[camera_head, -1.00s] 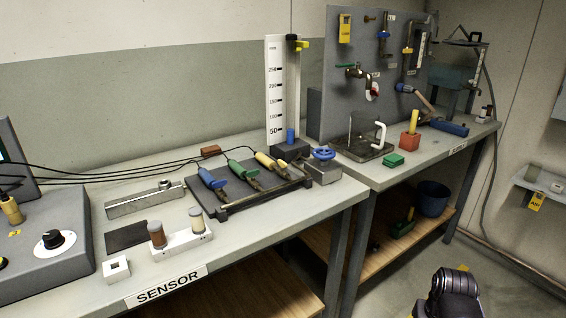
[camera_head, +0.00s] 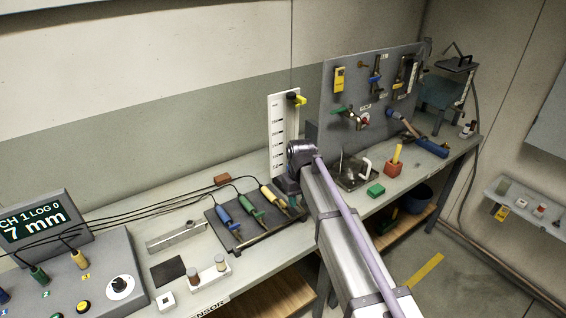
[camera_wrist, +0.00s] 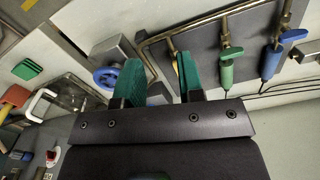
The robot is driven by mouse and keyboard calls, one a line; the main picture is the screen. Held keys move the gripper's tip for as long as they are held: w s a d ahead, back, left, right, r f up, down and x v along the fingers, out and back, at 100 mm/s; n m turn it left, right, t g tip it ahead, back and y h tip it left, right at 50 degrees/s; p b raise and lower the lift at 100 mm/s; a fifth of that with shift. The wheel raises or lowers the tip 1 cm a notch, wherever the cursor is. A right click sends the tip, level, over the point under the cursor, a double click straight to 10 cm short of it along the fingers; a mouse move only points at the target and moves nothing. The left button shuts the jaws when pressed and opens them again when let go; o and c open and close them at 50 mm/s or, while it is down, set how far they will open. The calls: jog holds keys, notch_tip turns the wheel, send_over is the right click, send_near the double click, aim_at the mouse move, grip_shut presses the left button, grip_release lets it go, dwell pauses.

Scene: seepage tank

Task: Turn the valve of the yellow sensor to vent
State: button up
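The yellow sensor (camera_head: 271,196) lies at the right end of the row on the dark manifold board (camera_head: 230,240) in the head view. The green sensor (camera_head: 247,207) and the blue sensor (camera_head: 223,214) lie to its left. In the wrist view the green sensor (camera_wrist: 227,66) and blue sensor (camera_wrist: 272,60) show clearly, with green and blue valve handles. My gripper (camera_wrist: 160,72) has its green fingers apart and points at the brass pipe end of the board. A small yellow part shows beside the right finger. The fingers hide most of the yellow sensor; its valve position cannot be told.
A blue handwheel (camera_wrist: 108,77) on a grey block is close beside the left finger. A white scale (camera_head: 281,130) stands behind the board. The display console (camera_head: 95,285) is at left, with cables to the sensors. A green block (camera_head: 376,190) lies at right.

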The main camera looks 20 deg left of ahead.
notch_tip(320, 180, up, 4)
jog(key=n+p, duration=0.1)
send_over(283, 202)
jog(key=s, duration=0.1)
jog(key=shift+n, duration=0.8)
jog(key=f+b, duration=0.8)
jog(key=w+f+b, duration=0.1)
jog(key=f+b, duration=0.3)
jog(key=shift+f+b, duration=0.4)
jog(key=shift+r, duration=0.15)
grip_shut()
